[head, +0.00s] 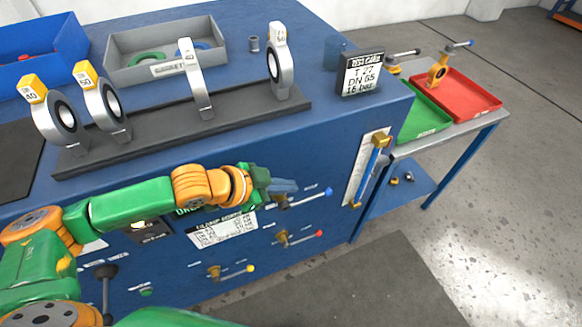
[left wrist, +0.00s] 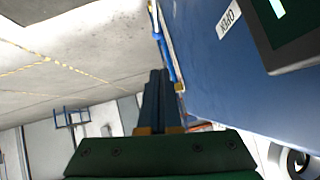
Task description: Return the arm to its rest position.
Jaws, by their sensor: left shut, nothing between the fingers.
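My left arm, green and orange, comes in from the left in the head view and lies across the front of the blue bench (head: 345,135). My left gripper (head: 292,187) is shut and empty, pointing right in front of the bench's front panel, near a blue-tipped valve handle (head: 318,194). In the left wrist view the gripper's dark fingers (left wrist: 157,95) are together with nothing between them. The bench's blue side (left wrist: 205,75) shows to their right. My right gripper does not show.
Valve handles with red (head: 302,237) and yellow (head: 235,272) tips stick out of the front panel. Valve discs stand on a dark rack (head: 150,122) on the bench. A side table (head: 480,118) holds a green tray (head: 424,118) and a red tray (head: 470,98). Floor (head: 480,230) at right is clear.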

